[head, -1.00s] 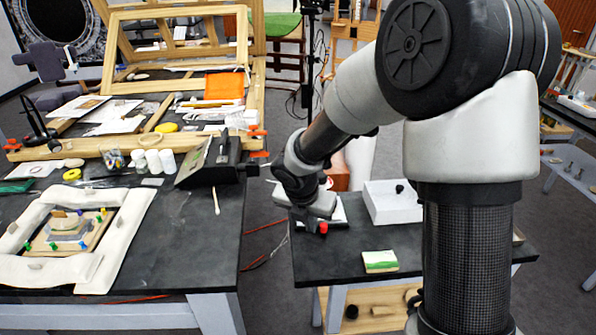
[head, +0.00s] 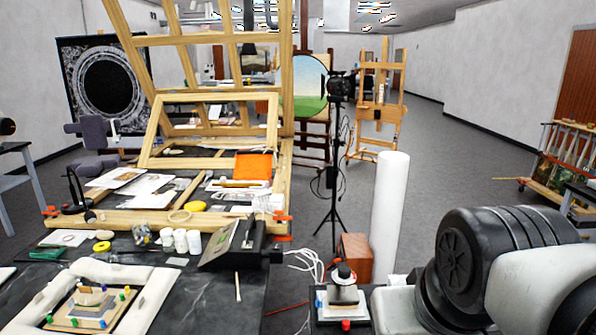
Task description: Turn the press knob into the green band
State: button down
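The press (head: 343,296) stands on the dark side table at the bottom middle of the head view. It has a pale base, a grey block and a red part at the front. A black rounded knob (head: 344,271) sits on top, with small red and white marks near it. I cannot make out a green band or the knob's exact setting. My arm's thick links fill the lower right, just right of the press. My gripper is not in view, so its opening and anything in it are hidden.
A worktable at left carries a padded frame (head: 150,308), several white jars (head: 180,240) and a black box with a sloped panel (head: 232,242). A reddish-brown box (head: 355,255) and a tall white roll (head: 389,215) stand behind the press. Open floor lies beyond.

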aim_at(344, 272)
jog(key=k+j+z, duration=0.25)
jog(key=k+j, duration=0.2)
jog(key=k+j+z, duration=0.25)
jog(key=k+j, duration=0.3)
